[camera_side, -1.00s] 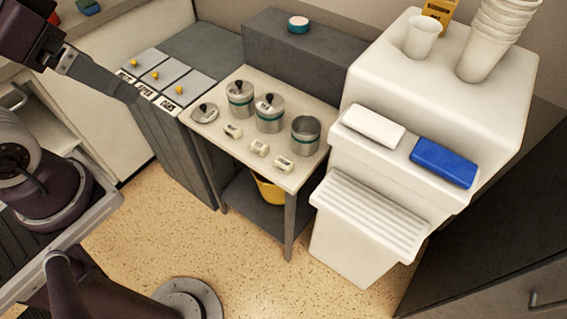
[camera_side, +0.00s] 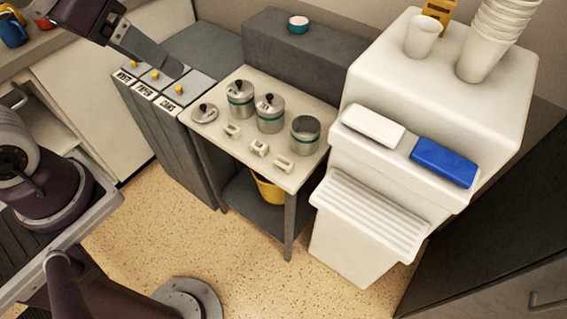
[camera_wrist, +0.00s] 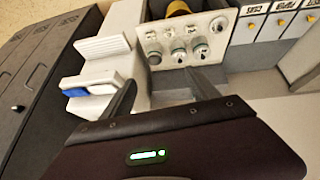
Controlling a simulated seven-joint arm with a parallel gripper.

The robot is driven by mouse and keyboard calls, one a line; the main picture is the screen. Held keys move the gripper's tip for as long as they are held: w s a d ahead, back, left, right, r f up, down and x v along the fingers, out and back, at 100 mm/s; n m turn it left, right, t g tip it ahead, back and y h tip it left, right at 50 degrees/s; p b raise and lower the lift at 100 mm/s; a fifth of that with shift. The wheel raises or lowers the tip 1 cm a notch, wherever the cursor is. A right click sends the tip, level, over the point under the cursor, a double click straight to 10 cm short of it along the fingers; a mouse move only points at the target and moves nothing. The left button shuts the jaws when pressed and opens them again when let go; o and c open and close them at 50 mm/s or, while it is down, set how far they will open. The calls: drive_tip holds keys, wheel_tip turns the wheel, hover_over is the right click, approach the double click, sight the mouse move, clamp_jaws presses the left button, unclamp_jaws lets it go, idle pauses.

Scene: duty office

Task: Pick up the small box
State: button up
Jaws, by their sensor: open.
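In the side view, a small orange-yellow box (camera_side: 438,12) stands at the back on top of the white machine (camera_side: 385,70), partly cut off by the top edge. A flat white block (camera_side: 373,127) and a flat blue block (camera_side: 443,162) lie on the machine's front ledge; either could also pass for a small box. In the wrist view, the blue block (camera_wrist: 76,93) shows at the left beside the white machine (camera_wrist: 104,65). My gripper (camera_side: 172,68) is at the upper left, above the labelled bins and far from these things. In the wrist view, its fingers (camera_wrist: 163,92) are apart with nothing between them.
A small table (camera_side: 290,182) holds lidded canisters (camera_side: 270,113), an open canister (camera_side: 305,135) and a loose lid. A yellow bucket (camera_side: 268,189) sits below. Labelled bins (camera_side: 165,110) stand left. White cups (camera_side: 495,40) stack beside the orange-yellow box. Mugs (camera_side: 12,32) stand far left.

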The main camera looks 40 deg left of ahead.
drive_tip(key=w+d+f+n+h, duration=0.1)
drive_tip(key=w+d+f, duration=0.2)
drive_tip(key=w, duration=0.2)
drive_tip(key=w+d+f, duration=0.3)
drive_tip(key=w, duration=0.3)
drive_tip(key=n+t, duration=0.1)
drive_tip(key=n, duration=0.1)
hover_over(280, 166)
drive_tip(key=s+d, duration=0.1)
drive_tip(key=d, duration=0.1)
wheel_tip(280, 166, down, 10)
drive_tip(key=f+t+y, duration=0.1)
drive_tip(key=f, duration=0.5)
drive_tip(key=s+f+t+y, duration=0.1)
drive_tip(key=f, duration=0.5)
drive_tip(key=f+t+y, duration=0.1)
drive_tip(key=f+t, duration=0.1)
drive_tip(key=f, duration=0.4)
drive_tip(key=shift+s+a+f+m+y, duration=0.15)
drive_tip(key=shift+a+f+m+y, duration=0.1)
drive_tip(key=shift+f+m+y, duration=0.1)
drive_tip(key=s+a+f+m+t, duration=0.1)
drive_tip(key=s+f+m+t, duration=0.1)
drive_tip(key=s+f, duration=0.15)
drive_tip(key=shift+h, duration=0.65)
drive_tip(key=x, duration=0.7)
drive_tip(key=shift+w+a+f, duration=0.1)
drive_tip(key=shift+w+f, duration=0.05)
drive_tip(key=c, duration=1.4)
drive_tip(key=shift+c, duration=0.2)
